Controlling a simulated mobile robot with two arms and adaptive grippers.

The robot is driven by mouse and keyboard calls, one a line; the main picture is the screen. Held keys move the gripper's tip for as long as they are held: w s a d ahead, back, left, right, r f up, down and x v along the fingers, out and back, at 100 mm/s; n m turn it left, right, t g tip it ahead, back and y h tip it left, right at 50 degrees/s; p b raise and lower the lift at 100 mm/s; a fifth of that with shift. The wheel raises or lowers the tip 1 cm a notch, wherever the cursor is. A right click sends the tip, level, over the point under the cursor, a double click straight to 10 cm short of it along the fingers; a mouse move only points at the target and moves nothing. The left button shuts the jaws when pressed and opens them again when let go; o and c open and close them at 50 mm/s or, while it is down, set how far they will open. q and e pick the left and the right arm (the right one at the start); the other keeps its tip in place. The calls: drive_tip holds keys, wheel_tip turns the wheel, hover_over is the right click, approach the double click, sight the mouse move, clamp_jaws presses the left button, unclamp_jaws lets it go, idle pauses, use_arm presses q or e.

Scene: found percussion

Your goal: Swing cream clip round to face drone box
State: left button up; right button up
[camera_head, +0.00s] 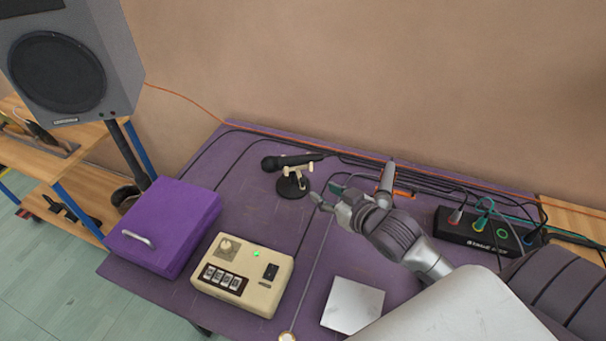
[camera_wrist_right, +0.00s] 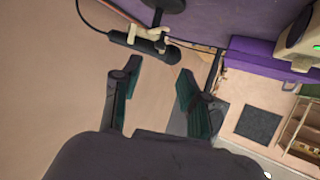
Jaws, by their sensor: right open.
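The cream clip (camera_head: 297,170) tops a small stand with a round black base (camera_head: 292,186) and cradles a black microphone (camera_head: 283,161). The microphone's head points left in the head view. The clip (camera_wrist_right: 150,31) and microphone (camera_wrist_right: 138,42) also show in the wrist view, beyond my fingertips. My right gripper (camera_head: 327,194) is open and empty, just right of the stand and apart from the clip. A cream box (camera_head: 245,263) with a knob, buttons and green light sits front left of the stand. I cannot read which box is labelled drone box. My left gripper is out of view.
A purple lidded box (camera_head: 165,227) stands at the table's left, beside a speaker (camera_head: 75,65). A black box with coloured plugs (camera_head: 478,232) sits at the right. Cables run along the back. A pale square plate (camera_head: 352,305) lies near the front.

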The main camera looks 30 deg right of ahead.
sight(303, 180)
drive_tip(key=x, duration=1)
drive_tip(key=shift+w+p, duration=0.1)
drive_tip(key=shift+p, duration=0.3)
drive_tip(key=shift+w+f, duration=0.25)
drive_tip(key=shift+w, duration=0.2)
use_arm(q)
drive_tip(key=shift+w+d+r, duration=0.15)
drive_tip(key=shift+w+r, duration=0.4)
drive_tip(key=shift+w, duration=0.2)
use_arm(e)
drive_tip(key=shift+w+f, duration=0.1)
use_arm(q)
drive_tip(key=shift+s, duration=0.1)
use_arm(e)
drive_tip(key=shift+c, duration=0.5)
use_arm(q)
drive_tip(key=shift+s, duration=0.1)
use_arm(e)
clamp_jaws()
